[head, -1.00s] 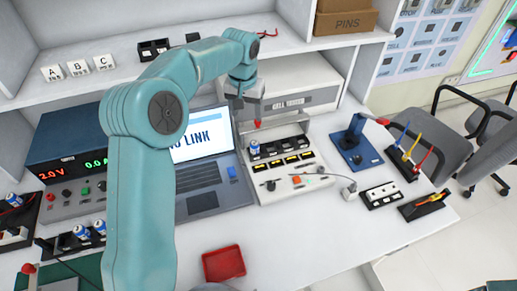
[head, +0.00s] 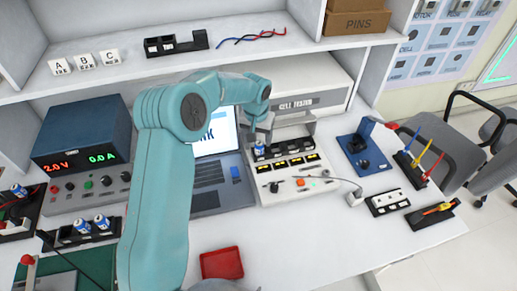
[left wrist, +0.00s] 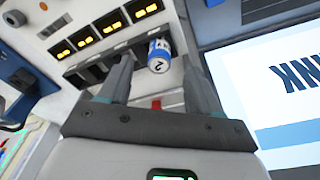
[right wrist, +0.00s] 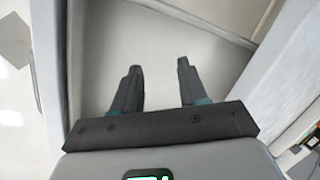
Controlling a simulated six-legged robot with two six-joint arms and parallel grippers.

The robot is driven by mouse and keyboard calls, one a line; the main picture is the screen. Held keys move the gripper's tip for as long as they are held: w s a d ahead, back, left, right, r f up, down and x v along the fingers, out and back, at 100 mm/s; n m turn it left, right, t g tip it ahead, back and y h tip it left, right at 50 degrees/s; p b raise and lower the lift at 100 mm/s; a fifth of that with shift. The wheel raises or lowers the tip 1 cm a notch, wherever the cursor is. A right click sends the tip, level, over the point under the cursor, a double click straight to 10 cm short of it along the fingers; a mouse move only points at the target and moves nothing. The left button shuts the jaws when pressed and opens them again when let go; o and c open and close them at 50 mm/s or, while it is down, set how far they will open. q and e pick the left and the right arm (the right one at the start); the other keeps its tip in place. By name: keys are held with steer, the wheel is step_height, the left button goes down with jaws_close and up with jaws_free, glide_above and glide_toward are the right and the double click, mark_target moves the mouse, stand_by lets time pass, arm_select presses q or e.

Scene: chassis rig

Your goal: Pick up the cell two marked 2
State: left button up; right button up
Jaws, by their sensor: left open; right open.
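The cell two (left wrist: 160,55) is a blue and white cylinder with a 2 on its end. In the left wrist view it shows just beyond and between the fingertips of my left gripper (left wrist: 158,76), which is open and not closed on it. In the head view the cell (head: 259,149) stands in the left end of a dark slot row on the white cell tester (head: 305,184), and my left gripper (head: 264,127) is right above it. My right gripper (right wrist: 160,82) is open and empty in the right wrist view, off the head view.
The laptop (head: 215,172) stands left of the tester. More blue cells (head: 82,226) sit in a black holder at the left. A red tray (head: 222,263) lies in front. A blue fixture (head: 362,148) and a tool rack (head: 420,168) stand at the right.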

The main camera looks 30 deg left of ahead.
mark_target(259, 143)
arm_select(q)
steer(key=f, duration=0.2)
steer(key=w+f+p, duration=0.1)
steer(key=f, duration=0.1)
steer(key=shift+w+a+f, duration=0.2)
steer(key=shift+f, duration=0.05)
steer(key=shift+a+f, duration=0.15)
steer(key=shift+f, duration=0.2)
steer(key=shift+s+d+r, duration=0.15)
steer(key=shift+s+d, duration=0.05)
steer(key=shift+s, duration=0.05)
steer(key=shift+w, duration=0.25)
steer(key=c, duration=0.5)
steer(key=shift+a+f, duration=0.1)
steer(key=shift+f, duration=0.1)
steer(key=c, duration=0.6)
steer(key=shift+s+r, duration=0.15)
jaws_close()
